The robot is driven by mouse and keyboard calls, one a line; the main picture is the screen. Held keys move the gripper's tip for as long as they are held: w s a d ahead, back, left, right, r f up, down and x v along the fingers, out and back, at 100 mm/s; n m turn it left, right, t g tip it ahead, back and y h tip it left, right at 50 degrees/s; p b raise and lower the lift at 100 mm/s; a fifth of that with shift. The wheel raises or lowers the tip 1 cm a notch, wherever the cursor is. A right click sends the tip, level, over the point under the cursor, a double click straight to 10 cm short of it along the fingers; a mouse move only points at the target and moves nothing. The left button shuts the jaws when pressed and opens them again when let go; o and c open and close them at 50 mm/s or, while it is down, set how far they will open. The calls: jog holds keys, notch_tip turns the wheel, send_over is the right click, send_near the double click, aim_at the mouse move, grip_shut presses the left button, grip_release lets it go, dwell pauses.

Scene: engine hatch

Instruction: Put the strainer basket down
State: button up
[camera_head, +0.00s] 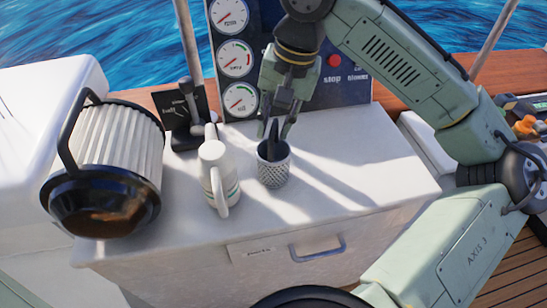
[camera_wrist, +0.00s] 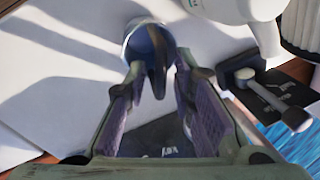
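The strainer basket (camera_head: 274,173) is a small grey mesh cup, upright, and appears to stand on the white counter (camera_head: 345,150) to the right of the mug. A dark handle (camera_head: 273,140) sticks up from it. My gripper (camera_head: 276,130) points down just above the basket's rim, its fingers on either side of the handle. In the wrist view the fingertips (camera_wrist: 160,72) are apart, with visible gaps to the dark handle (camera_wrist: 157,62) between them. The basket's rim (camera_wrist: 130,34) shows beyond the tips; its lower part is hidden there.
A white mug (camera_head: 215,175) stands close left of the basket. A throttle lever (camera_head: 187,110) and gauge panel (camera_head: 235,60) are behind. Counter to the right is clear. A drawer handle (camera_head: 318,248) is on the front.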

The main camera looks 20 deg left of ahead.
grip_shut()
jog(key=shift+r, duration=0.15)
dwell(0.5)
